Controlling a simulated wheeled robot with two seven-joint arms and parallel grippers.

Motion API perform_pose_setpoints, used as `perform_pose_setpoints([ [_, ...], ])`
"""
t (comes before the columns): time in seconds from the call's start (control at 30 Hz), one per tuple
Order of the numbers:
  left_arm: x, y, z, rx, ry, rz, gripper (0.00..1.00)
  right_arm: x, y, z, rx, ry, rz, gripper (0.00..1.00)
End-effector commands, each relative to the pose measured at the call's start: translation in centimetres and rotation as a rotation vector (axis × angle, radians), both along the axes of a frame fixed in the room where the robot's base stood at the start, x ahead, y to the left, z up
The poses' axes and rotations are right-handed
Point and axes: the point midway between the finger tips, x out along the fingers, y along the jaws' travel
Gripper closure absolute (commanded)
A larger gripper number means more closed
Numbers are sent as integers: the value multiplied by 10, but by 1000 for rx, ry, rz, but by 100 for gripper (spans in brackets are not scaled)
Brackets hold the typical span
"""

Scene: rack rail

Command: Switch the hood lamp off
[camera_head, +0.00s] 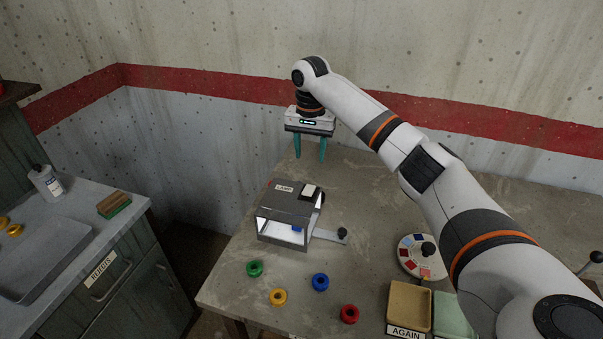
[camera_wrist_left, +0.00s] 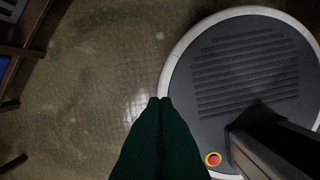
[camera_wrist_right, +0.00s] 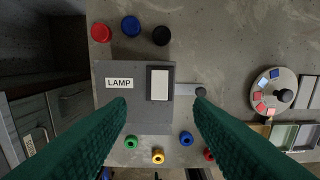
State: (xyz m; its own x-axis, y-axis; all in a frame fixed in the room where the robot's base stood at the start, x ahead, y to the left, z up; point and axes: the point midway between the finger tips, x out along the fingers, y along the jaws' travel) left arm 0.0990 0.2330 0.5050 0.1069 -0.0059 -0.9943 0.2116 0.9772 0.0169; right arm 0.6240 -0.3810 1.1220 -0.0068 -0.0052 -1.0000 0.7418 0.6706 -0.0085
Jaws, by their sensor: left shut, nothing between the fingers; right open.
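The hood lamp (camera_head: 284,203) is a dark grey box with a LAMP label on top and a bright, lit inside in the head view. A pale switch plate (camera_head: 310,191) in a black frame sits on its top; it also shows in the right wrist view (camera_wrist_right: 159,85). My right gripper (camera_head: 310,157) is open and empty, pointing down, above and behind the hood in the head view. In the right wrist view its fingers (camera_wrist_right: 158,102) straddle the hood's top from above, apart from it. My left gripper (camera_wrist_left: 160,99) is shut and empty above the floor.
A slide with a black knob (camera_head: 342,233) sticks out right of the hood. A dial (camera_head: 418,258) and AGAIN tray (camera_head: 408,285) stand right. A REJECTS cabinet (camera_head: 130,275) stands left.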

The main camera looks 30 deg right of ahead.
Motion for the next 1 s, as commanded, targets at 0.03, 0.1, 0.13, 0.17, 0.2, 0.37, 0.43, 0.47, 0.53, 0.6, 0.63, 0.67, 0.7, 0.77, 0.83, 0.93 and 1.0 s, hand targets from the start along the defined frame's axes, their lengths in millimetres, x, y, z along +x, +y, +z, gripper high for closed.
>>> perform_pose_setpoints([
  [0.03, -2, 1, 0, 1, 3, -1, 100, 1, -5, 6, 4, -2, -21, 53],
  [0.1, -5, 1, 1, 2, 7, -1, 100, 1, -7, 6, 5, 0, -34, 53],
  [0.13, -7, 1, 1, 1, 10, -1, 100, 1, -7, 4, 5, 1, -35, 53],
  [0.17, -9, 1, 2, 2, 13, -1, 100, 1, -7, 1, 6, 2, -35, 53],
  [0.2, -13, 2, 3, 3, 17, -1, 100, 0, -7, -4, 6, 2, -34, 53],
  [0.37, -20, 3, 10, 4, 29, -2, 100, 0, -6, -33, 5, 3, -32, 53],
  [0.43, -20, 3, 13, 5, 29, -2, 100, 0, -6, -48, 6, 4, -31, 53],
  [0.47, -20, 3, 14, 5, 29, -2, 100, 0, -6, -54, 6, 2, -31, 53],
  [0.53, -19, 3, 16, 5, 29, -2, 100, 0, -6, -68, 6, 2, -31, 53],
  [0.6, -19, 3, 18, 5, 29, -2, 100, 0, -6, -80, 6, 1, -30, 53],
  [0.63, -19, 3, 19, 5, 28, -2, 100, 0, -6, -85, 6, 1, -29, 53],
  [0.67, -19, 3, 20, 5, 28, -2, 100, 0, -6, -90, 6, 1, -29, 53],
  [0.7, -18, 3, 20, 5, 27, -2, 100, 0, -5, -95, 6, 1, -28, 53],
  [0.77, -17, 3, 21, 5, 25, -2, 100, 0, -6, -101, 5, 0, -29, 53],
  [0.83, -15, 3, 22, 4, 22, -3, 100, 0, -6, -106, 5, -1, -29, 53],
  [0.93, -12, 2, 23, 4, 18, -2, 100, 0, -6, -111, 5, -3, -28, 53],
  [1.0, -12, 2, 22, 4, 17, -2, 100, 0, -6, -112, 5, -3, -28, 53],
])
